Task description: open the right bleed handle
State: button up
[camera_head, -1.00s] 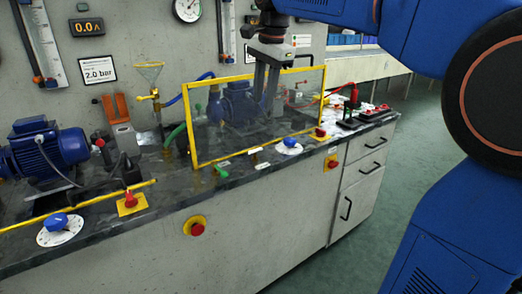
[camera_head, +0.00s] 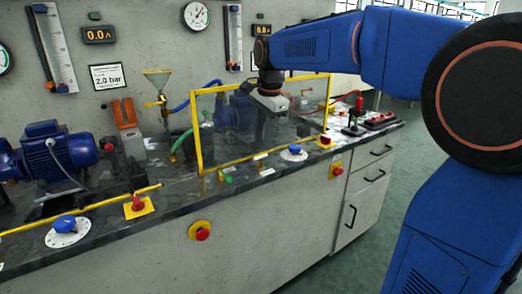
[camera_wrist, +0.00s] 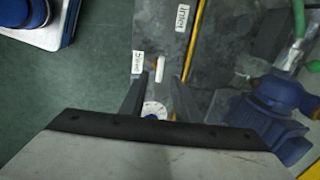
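My gripper (camera_wrist: 160,80) is open and empty. Its two fingertips appear on either side of the handle's near end; I cannot tell the height gap from this view. In the head view my gripper (camera_head: 262,132) points down at the yellow-framed clear panel (camera_head: 198,135), above the bench. The handle is too small to make out clearly there.
A blue dial knob (camera_head: 294,149) sits on the bench edge under my gripper. A green handle (camera_head: 225,178) is further left. The yellow frame edge (camera_wrist: 195,35) runs close by my right finger.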

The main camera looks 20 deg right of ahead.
aim_at(261, 157)
jog(key=shift+w+a+f, duration=0.1)
jog(key=shift+w+f, duration=0.05)
jog(key=shift+f, duration=0.7)
jog(key=shift+w+f, duration=0.2)
jog(key=shift+f, duration=0.6)
jog(key=shift+w+a+f, duration=0.1)
jog(key=shift+w+f, duration=0.05)
jog(key=shift+f, duration=0.7)
jog(key=shift+c, duration=0.4)
grip_shut()
